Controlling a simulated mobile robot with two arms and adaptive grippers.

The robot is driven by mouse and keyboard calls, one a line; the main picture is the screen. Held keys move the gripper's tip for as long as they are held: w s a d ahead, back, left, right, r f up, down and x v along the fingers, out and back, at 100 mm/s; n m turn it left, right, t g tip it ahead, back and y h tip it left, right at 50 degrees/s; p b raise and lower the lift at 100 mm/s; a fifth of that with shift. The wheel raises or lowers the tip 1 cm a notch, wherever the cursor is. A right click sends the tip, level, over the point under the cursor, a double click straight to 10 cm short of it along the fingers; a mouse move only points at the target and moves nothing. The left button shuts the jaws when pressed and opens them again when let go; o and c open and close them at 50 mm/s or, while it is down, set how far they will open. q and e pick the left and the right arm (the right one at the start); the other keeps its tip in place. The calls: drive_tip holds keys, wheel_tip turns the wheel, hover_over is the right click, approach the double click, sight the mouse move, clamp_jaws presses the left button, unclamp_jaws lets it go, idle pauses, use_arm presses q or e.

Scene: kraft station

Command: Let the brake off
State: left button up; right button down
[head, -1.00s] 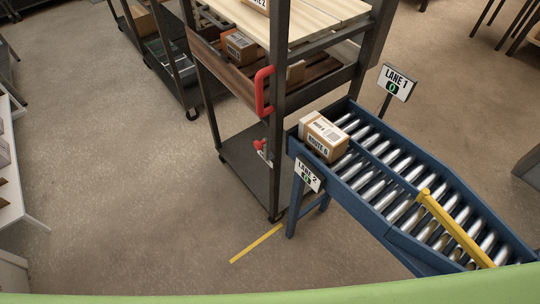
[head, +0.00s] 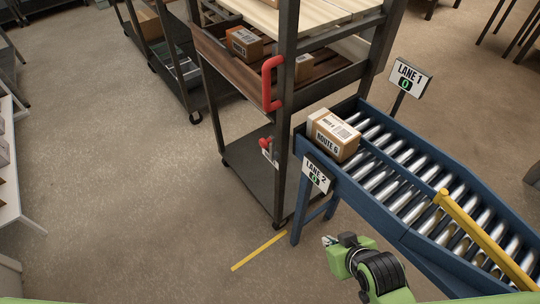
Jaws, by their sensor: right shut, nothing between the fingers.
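The cart (head: 284,150) is a dark metal rack on casters with wooden shelves. A small red-knobbed lever (head: 265,144) on a pale plate sits low on its near side, above the bottom deck; it looks like the brake. Whether it is on or off is too small to tell. A red grab handle (head: 267,84) is fixed higher on the post. My right gripper (head: 328,240) is shut and empty at the bottom of the head view, below and right of the lever, well apart from it. My left gripper is out of view.
A blue roller conveyor (head: 375,210) stands right of the cart, close to its post, with a Route 6 box (head: 333,136) and a yellow bar (head: 485,238). Lane signs (head: 317,174) hang there. A yellow floor line (head: 258,251) lies in front. Floor at left is clear.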

sight(265, 146)
drive_tip(key=w+a+r+n+t+y, duration=0.2)
drive_tip(key=w+a+r+t+y, duration=0.3)
drive_tip(key=w, duration=0.7)
drive_tip(key=shift+w+a+r+n+t+y, duration=0.35)
drive_tip(key=shift+a+r+t, duration=1.05)
drive_tip(key=shift+a+r, duration=0.9)
drive_tip(key=shift+d+r, duration=0.1)
drive_tip(key=shift+r, duration=0.05)
drive_tip(key=x, duration=1.4)
drive_tip(key=shift+r+p, duration=0.15)
drive_tip(key=shift+p, duration=0.25)
